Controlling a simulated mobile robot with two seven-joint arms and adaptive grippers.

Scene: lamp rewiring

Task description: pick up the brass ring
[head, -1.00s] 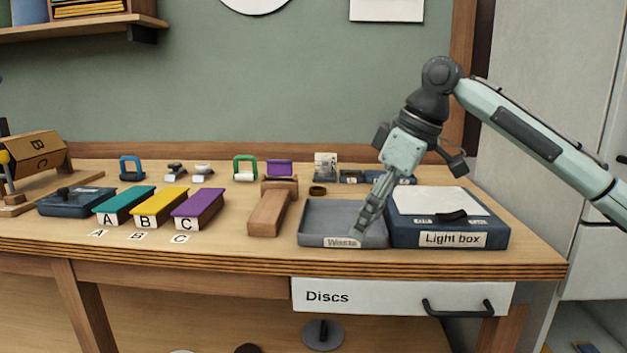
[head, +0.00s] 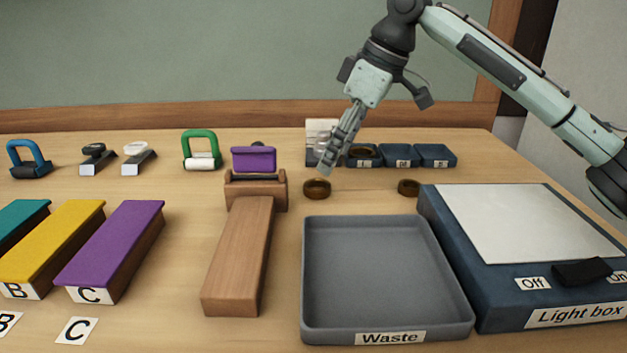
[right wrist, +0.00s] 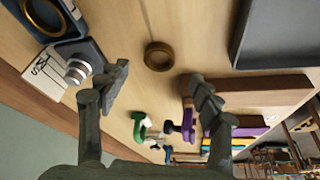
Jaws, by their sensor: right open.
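Nothing is between the fingers. Another ring (head: 362,152) sits in a small blue tray behind. My left gripper is not in view.
The waste tray (head: 312,275) is empty, with the light box (head: 430,240) to its right. A wooden block (head: 238,255) and purple item (head: 254,159) stand left of the ring. A white card (head: 318,130) and small blue trays (head: 436,156) stand behind.

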